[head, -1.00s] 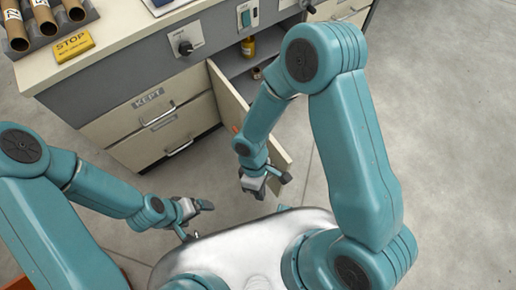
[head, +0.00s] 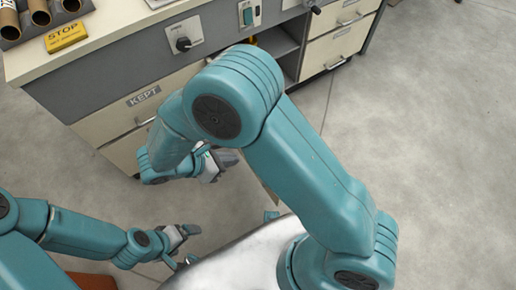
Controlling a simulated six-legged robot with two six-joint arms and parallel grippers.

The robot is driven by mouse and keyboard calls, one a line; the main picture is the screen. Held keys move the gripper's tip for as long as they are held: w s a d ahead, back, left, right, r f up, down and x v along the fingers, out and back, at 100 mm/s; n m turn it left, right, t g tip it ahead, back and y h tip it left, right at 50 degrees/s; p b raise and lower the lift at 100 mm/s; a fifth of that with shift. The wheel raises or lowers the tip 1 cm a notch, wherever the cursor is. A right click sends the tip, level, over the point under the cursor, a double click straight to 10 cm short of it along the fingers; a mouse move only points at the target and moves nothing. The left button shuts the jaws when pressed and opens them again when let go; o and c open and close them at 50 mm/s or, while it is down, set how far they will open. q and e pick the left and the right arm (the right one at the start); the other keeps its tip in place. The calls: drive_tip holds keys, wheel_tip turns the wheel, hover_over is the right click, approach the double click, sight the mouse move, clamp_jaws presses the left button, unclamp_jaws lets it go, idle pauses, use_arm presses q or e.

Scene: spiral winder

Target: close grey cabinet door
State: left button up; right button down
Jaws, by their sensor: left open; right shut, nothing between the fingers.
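The open compartment (head: 275,42) shows partly above the arm. My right gripper (head: 226,160) is shut and empty, to the left of the visible door strip, in front of the drawers. Whether it touches the door cannot be told. My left gripper (head: 186,241) is open and empty, low over the floor at lower left, apart from the door.
A drawer labelled KEPT (head: 143,96) is left of the compartment, and more drawers (head: 335,45) are to its right. A black knob (head: 183,44) sticks out of the front panel. A yellow STOP block (head: 66,36) and cardboard tubes sit on top. Floor at right is clear.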

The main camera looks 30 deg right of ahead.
drive_tip(key=d+f+b, duration=0.1)
drive_tip(key=d+f, duration=0.2)
drive_tip(key=d, duration=0.2)
drive_tip(key=w+d+f+b, duration=0.1)
drive_tip(key=d+f, duration=0.2)
drive_tip(key=d, duration=0.3)
drive_tip(key=shift+w, duration=0.2)
